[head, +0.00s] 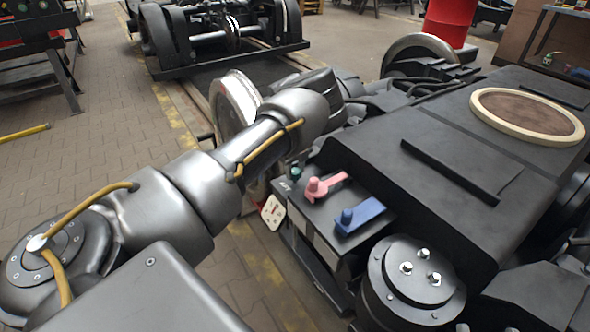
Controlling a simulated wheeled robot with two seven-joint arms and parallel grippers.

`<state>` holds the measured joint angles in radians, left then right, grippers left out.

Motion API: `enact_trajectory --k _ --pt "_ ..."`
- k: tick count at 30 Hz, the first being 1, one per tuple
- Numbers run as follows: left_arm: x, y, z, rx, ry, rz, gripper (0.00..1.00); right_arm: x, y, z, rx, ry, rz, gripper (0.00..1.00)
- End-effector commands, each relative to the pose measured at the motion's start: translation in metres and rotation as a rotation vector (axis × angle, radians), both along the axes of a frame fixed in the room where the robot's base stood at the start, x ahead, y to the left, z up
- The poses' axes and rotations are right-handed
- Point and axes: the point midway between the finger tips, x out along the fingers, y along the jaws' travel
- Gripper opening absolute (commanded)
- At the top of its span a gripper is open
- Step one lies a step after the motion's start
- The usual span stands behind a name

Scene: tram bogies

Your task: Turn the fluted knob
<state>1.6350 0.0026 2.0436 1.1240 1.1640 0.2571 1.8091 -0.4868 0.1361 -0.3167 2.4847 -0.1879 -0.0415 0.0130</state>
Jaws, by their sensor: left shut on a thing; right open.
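A small dark teal knob (295,174) stands at the left end of the control box (315,207), beside the pink lever. It is small and partly covered, so its flutes cannot be made out. My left arm reaches in from the left, and its wrist bends down over the knob. My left gripper (299,160) is mostly hidden under that wrist; what shows is dark, at the knob, and shut on it. My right gripper is not in view.
A pink lever (325,186) and a blue lever (360,215) sit close beside the knob. A white tag with red marks (273,212) is at the box's left side. A round bolted cover (411,280) stands in front; the dark bogie frame (440,130) extends right.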

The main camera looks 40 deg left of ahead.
Motion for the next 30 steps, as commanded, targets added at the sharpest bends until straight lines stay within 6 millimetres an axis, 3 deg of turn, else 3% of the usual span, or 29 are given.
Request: enact_trajectory --k 9,25,26,30 --pt "-0.0005 -0.0015 -0.0005 -0.004 0.003 0.114 0.14 0.0003 -0.0014 0.0026 0.008 -0.014 -0.004 0.54" --pt "-0.0003 -0.0018 -0.0005 -0.004 0.002 0.137 0.14 0.0005 -0.0019 0.0042 0.01 -0.02 -0.005 0.54" --pt "-0.0003 -0.0018 -0.0005 -0.004 0.002 0.137 0.38 0.0005 -0.0019 0.0041 0.01 -0.019 -0.006 0.54" --pt "-0.0002 -0.0014 -0.0004 -0.003 0.001 0.137 0.56 0.0006 -0.0018 0.004 0.009 -0.018 -0.006 0.54"
